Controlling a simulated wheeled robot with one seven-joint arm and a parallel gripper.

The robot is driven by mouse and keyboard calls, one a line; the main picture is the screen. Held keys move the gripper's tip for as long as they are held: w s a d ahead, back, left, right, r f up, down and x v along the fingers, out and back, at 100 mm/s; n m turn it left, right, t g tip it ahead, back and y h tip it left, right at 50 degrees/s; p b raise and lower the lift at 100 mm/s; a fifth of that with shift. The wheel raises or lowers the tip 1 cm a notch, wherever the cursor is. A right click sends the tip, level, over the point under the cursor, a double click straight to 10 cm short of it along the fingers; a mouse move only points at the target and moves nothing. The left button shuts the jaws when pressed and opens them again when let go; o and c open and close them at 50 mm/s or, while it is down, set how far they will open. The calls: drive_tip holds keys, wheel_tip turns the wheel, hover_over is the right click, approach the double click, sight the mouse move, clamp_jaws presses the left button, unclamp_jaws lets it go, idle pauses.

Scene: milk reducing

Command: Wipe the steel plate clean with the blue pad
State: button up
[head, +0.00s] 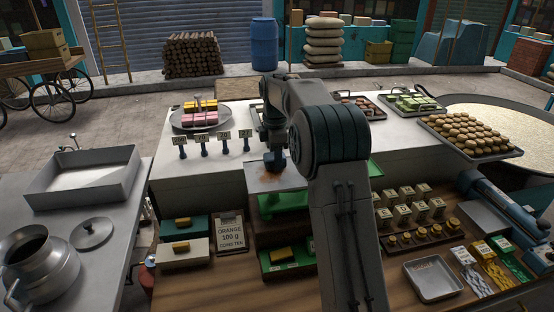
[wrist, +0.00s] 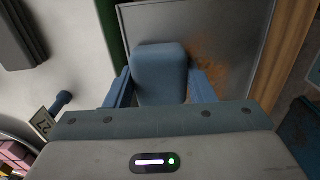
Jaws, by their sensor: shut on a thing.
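The steel plate (head: 290,182) is a grey rectangular pan on a green stand in the middle of the counter. It also shows in the wrist view (wrist: 222,28) with a brown-orange smear on its right side. The blue pad (wrist: 160,72) is held between the two fingers of my gripper (wrist: 162,88), which is shut on it. The pad is over the plate beside the smear. In the head view my gripper (head: 275,160) is low over the plate; some brown residue shows just below it. I cannot tell whether the pad touches the plate. My arm hides part of the plate's right side.
Price tags on blue pegs (head: 202,146) stand left of the plate, close to my gripper. A round tray of sweets (head: 174,121) is behind them. A green stand (head: 284,203) is under the plate. Sweet boxes (head: 404,215) and a small steel tray (head: 433,280) lie at right.

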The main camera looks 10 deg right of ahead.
sight(280, 177)
drive_tip(key=shift+w, duration=0.35)
drive_tip(key=shift+s, duration=0.1)
drive_tip(key=shift+s+f+b, duration=0.3)
drive_tip(key=shift+s+b, duration=0.2)
drive_tip(key=shift+b, duration=0.3)
drive_tip(key=shift+s+r+b, duration=0.2)
drive_tip(key=shift+s+b, duration=0.25)
drive_tip(key=shift+s, duration=0.5)
drive_tip(key=shift+s+f+b, duration=0.1)
drive_tip(key=shift+s+b, duration=0.4)
drive_tip(key=shift+s, duration=0.05)
drive_tip(key=shift+s+b, duration=0.55)
drive_tip(key=shift+s, duration=0.65)
